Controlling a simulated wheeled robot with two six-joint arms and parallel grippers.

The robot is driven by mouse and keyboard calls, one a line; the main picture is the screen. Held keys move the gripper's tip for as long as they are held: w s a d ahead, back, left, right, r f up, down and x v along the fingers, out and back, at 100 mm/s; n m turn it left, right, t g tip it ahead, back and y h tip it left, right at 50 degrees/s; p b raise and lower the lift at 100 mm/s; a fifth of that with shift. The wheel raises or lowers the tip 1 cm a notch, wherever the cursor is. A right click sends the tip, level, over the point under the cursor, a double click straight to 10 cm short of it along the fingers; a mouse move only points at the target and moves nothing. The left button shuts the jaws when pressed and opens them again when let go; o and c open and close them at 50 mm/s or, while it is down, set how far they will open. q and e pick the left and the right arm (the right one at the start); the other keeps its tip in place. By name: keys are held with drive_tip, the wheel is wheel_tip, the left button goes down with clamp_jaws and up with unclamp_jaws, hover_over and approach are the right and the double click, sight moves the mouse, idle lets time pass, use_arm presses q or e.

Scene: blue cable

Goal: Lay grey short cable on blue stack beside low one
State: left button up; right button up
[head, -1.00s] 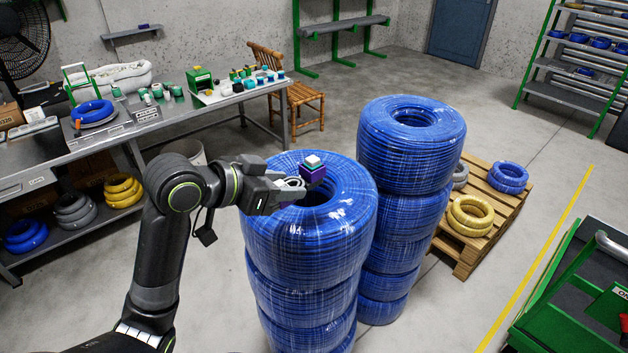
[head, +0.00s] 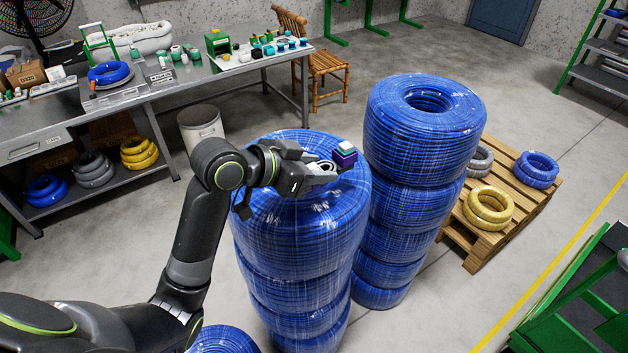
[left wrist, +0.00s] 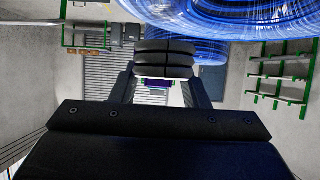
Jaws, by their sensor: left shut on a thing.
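My left gripper (head: 322,172) is shut on a small pale grey cable coil (head: 321,165), partly hidden by the fingers. It is over the far right part of the middle blue stack (head: 298,235); whether the coil touches the stack I cannot tell. A small purple block with a white and teal top (head: 344,155) shows at the fingertips. A taller blue stack (head: 420,130) stands to the right. The top of a much lower blue coil (head: 222,340) shows at the bottom edge. In the left wrist view, a dark rounded shape (left wrist: 165,60) shows between the fingers. My right gripper is out of view.
A pallet (head: 520,205) with yellow, grey and blue coils lies right of the tall stack. A workbench (head: 180,85) with small parts and a bin (head: 200,127) are behind on the left. A green cart (head: 585,300) stands at lower right.

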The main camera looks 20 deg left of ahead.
sight(317, 200)
use_arm(q)
drive_tip(key=shift+f, duration=0.6)
drive_tip(key=shift+w+d+f, duration=0.1)
drive_tip(key=shift+d+f, duration=0.05)
drive_tip(key=shift+f, duration=0.15)
wheel_tip(317, 200, down, 3)
drive_tip(key=shift+w+d+r, duration=0.1)
drive_tip(key=shift+w+r, duration=0.05)
drive_tip(key=shift+r, duration=0.05)
drive_tip(key=shift+f, duration=0.5)
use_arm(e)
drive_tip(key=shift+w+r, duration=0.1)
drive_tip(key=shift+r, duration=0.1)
use_arm(q)
drive_tip(key=shift+f, duration=0.1)
drive_tip(key=o, duration=0.5)
drive_tip(key=shift+f, duration=0.1)
drive_tip(key=o, duration=0.5)
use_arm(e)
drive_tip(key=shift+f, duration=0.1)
